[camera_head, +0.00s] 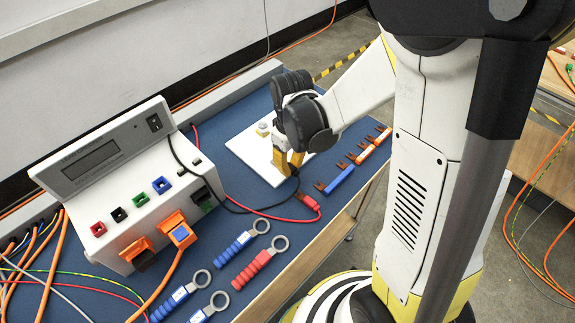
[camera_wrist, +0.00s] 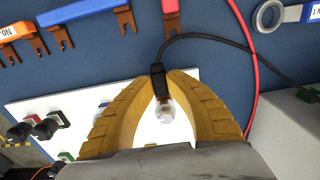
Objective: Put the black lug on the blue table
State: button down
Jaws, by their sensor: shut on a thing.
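My gripper (camera_head: 288,165) points down over the white plate, with its yellow fingers shut on the black lug. In the wrist view the fingertips (camera_wrist: 162,76) close around the black lug (camera_wrist: 157,82), and its black cable (camera_wrist: 205,37) runs off to the right. In the head view the lug is mostly hidden by the fingers; its cable (camera_head: 232,205) leads back to the grey instrument. The blue table (camera_head: 225,213) lies under and around the plate. I cannot tell whether the lug touches anything below.
A white plate (camera_head: 240,148) with terminals lies on the table. A red lug (camera_head: 309,202) lies near the front edge, beside blue and orange tools (camera_head: 340,179). Ring-ended tools (camera_head: 258,264) lie in front of the grey instrument (camera_head: 110,165). Bare blue surface lies between them.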

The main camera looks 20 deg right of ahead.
jog(key=shift+s+d, duration=0.15)
jog(key=shift+s, duration=0.2)
dwell(0.3)
jog(key=shift+s+d, duration=0.35)
jog(key=shift+s, duration=0.35)
jog(key=shift+s+d, duration=0.3)
jog(key=shift+s, duration=0.4)
jog(key=shift+r+p, duration=1.5)
jog(key=shift+r, duration=0.55)
